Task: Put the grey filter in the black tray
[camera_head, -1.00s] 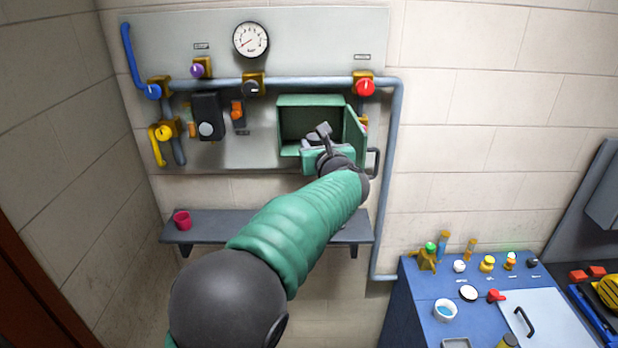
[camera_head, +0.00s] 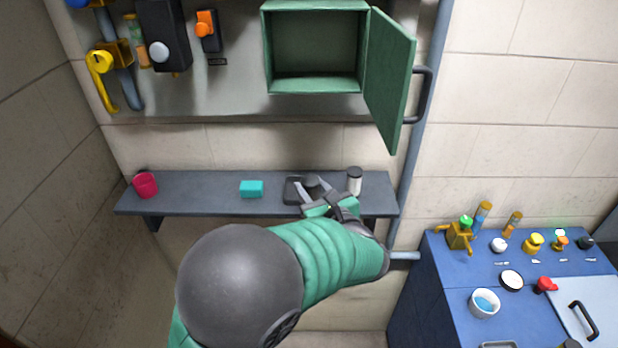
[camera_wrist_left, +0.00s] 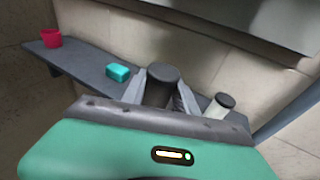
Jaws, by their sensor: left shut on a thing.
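The grey filter, a dark grey cylinder, stands between the fingers of my left gripper (camera_head: 318,190). The filter (camera_wrist_left: 162,85) shows best in the left wrist view, its round top facing up; the gripper body hides its lower part. My left gripper is shut on it at the shelf. I cannot tell whether the filter touches the tray. My right gripper is not in view.
The grey shelf (camera_head: 205,200) also holds a red cup (camera_head: 145,185), a teal block (camera_head: 251,188) and a white, dark-capped cylinder (camera_head: 354,181) close right of the gripper. Above, a green cabinet (camera_head: 315,85) stands open and empty. A blue bench (camera_head: 450,290) is at right.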

